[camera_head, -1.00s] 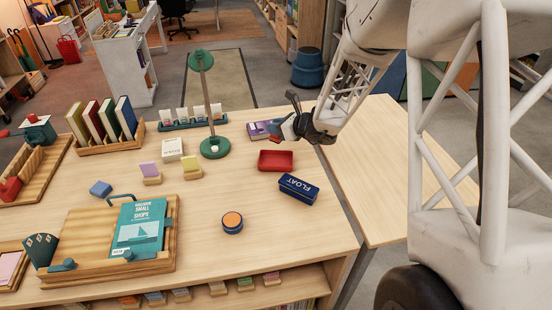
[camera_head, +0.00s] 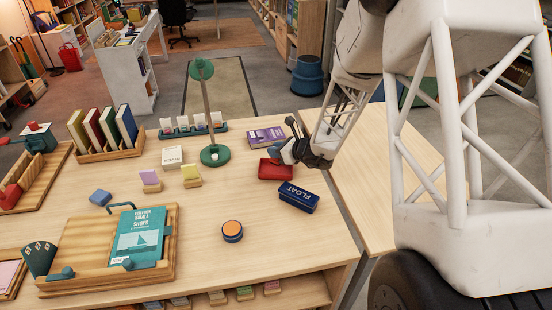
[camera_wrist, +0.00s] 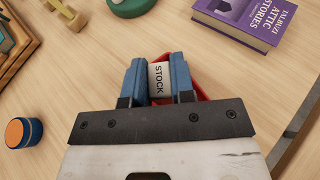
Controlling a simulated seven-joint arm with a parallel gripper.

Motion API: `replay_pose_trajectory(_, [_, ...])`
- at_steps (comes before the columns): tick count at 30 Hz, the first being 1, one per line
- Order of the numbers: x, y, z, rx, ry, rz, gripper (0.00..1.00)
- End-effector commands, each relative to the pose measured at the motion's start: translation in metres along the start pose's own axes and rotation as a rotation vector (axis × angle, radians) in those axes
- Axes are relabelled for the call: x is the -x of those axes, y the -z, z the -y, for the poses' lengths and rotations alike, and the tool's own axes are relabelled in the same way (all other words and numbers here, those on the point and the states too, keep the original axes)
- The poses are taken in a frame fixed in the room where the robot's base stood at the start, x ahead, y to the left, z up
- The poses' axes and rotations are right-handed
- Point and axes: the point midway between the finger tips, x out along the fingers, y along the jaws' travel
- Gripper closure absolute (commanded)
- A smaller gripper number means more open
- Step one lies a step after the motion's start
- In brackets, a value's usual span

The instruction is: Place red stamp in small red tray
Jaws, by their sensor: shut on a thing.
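My gripper (camera_head: 280,151) is over the small red tray (camera_head: 276,172) on the desk and partly covers its back side. In the wrist view my gripper's blue fingers (camera_wrist: 158,80) are shut on a stamp (camera_wrist: 157,76) with a pale face lettered STOCK. I take it for the red stamp; its red sides are hard to make out. The red tray shows around and behind the fingers in the wrist view (camera_wrist: 203,94). Whether the stamp touches the tray floor I cannot tell.
A dark blue FLOAT tin (camera_head: 298,196) lies just in front of the tray. A purple book (camera_head: 265,136) lies behind it. A green lamp (camera_head: 215,155) stands to the left. An orange-topped round tin (camera_head: 232,231) is nearer the front, with bare desk around it.

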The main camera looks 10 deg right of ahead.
Motion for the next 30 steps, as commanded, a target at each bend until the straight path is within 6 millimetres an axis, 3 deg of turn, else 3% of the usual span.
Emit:
replay_pose_trajectory(15, [-0.014, 0.034, 0.000, 0.000, 0.000, 0.000, 1.00])
replay_pose_trajectory(29, [-0.015, 0.037, 0.000, 0.000, 0.000, 0.000, 1.00])
replay_pose_trajectory(30, [-0.015, 0.037, 0.000, 0.000, 0.000, 0.000, 0.74])
